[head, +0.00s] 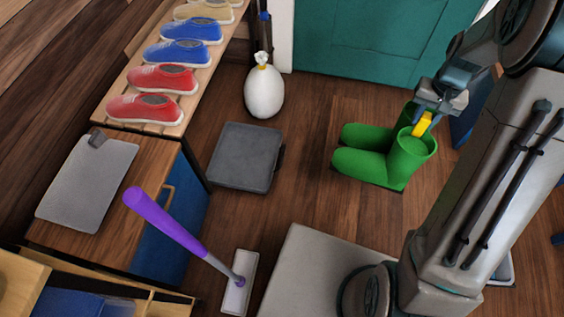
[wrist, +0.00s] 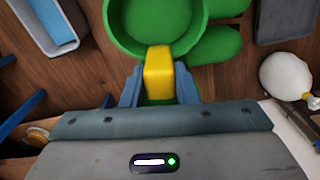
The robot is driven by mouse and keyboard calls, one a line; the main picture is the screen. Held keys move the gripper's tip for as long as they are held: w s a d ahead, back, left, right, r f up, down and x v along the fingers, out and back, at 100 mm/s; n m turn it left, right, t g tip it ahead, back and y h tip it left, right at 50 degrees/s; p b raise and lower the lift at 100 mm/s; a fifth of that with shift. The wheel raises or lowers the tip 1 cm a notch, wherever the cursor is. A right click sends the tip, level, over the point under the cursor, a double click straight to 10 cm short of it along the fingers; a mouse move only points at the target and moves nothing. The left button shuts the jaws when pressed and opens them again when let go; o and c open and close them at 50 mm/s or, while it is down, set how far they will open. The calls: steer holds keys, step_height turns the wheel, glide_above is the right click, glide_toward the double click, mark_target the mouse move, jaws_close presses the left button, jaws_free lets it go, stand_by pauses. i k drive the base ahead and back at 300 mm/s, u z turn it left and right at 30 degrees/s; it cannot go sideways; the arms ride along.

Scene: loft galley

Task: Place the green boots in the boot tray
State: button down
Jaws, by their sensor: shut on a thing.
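The green boots (head: 375,165) stand upright as a pair in the head view, toes pointing left, on or just above the wooden floor; I cannot tell which. A yellow tab (head: 422,125) sticks up at the rim of the nearer boot. My gripper (head: 428,112) is above that rim, shut on the tab. In the wrist view, my gripper's fingers (wrist: 160,88) press on both sides of the yellow tab (wrist: 159,70), with the green boots (wrist: 195,12) beyond. A shallow blue and pale tray (wrist: 50,28), likely the boot tray, shows at upper left; my arm mostly hides it in the head view.
A dark grey flat square object (head: 245,157) lies on the floor left of the boots, with a white tied bag (head: 264,92) behind it. A shoe bench (head: 150,128) and a blue-fronted cabinet (head: 165,228) line the left. A teal door (head: 385,35) is behind.

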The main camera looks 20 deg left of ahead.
mark_target(244, 162)
steer(key=u, duration=0.4)
steer(key=k, duration=0.95)
steer(key=z, duration=0.3)
steer(key=i, duration=1.6)
steer(key=u, duration=1.05)
steer(key=i, duration=0.4)
steer(key=u, duration=0.4)
